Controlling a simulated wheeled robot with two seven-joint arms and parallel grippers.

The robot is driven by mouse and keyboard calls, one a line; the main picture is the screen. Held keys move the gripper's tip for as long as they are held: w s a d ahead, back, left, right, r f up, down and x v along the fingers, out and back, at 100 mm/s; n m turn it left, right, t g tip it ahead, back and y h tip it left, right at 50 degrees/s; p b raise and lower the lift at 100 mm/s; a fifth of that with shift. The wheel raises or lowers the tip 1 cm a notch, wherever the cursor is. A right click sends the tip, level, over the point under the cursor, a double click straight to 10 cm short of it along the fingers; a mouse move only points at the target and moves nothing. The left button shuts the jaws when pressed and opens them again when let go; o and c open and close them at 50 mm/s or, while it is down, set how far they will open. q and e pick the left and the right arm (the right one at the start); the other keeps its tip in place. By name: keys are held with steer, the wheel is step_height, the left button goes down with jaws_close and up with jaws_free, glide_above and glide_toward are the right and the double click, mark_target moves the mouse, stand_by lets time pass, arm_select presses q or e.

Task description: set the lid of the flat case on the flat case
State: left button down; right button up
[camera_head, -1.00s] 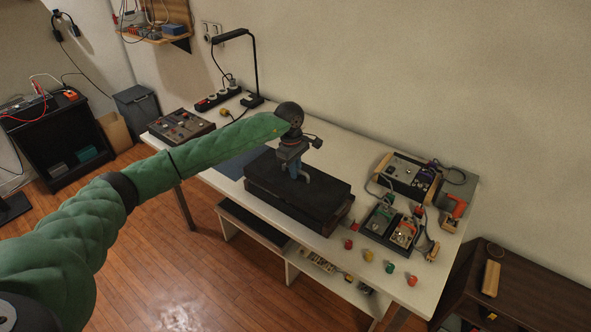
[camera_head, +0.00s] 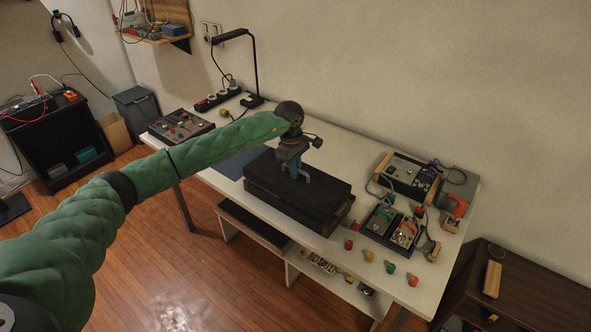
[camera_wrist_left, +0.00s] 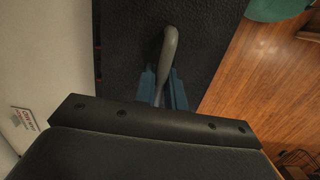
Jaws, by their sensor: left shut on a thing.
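The lid (camera_head: 325,191) is a black, textured slab with a grey bar handle on top. The handle (camera_wrist_left: 168,50) shows in the left wrist view, between my blue finger pads. My left gripper (camera_head: 298,170) points down and is shut on this handle. The flat case (camera_head: 283,208), dark and box-shaped, is on the white table directly under the lid. The lid covers its top, and a little of the case shows past the lid at the right end. I cannot tell whether a thin gap remains between them. My right gripper is not in view.
On the white table (camera_head: 352,252), a blue mat (camera_head: 236,163) lies left of the case. Small coloured knobs (camera_head: 368,256) and electronic boxes (camera_head: 408,175) are to the right. A black lamp (camera_head: 254,75) stands behind. The table's front edge runs close to the case.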

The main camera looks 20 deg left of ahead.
arm_select(q)
steer(key=shift+b, duration=0.9)
stand_by(0.8)
steer(key=shift+f+b, duration=0.95)
steer(key=shift+f, duration=0.2)
stand_by(0.3)
steer(key=c, duration=1.4)
jaws_free()
steer(key=shift+r, duration=0.1)
steer(key=shift+r, duration=0.35)
steer(key=r, duration=0.2)
steer(key=r+b, duration=0.1)
steer(key=r, duration=0.1)
steer(key=r+b, duration=0.1)
steer(key=r, duration=0.2)
steer(key=shift+w+a, duration=0.15)
steer(key=shift+a, duration=0.25)
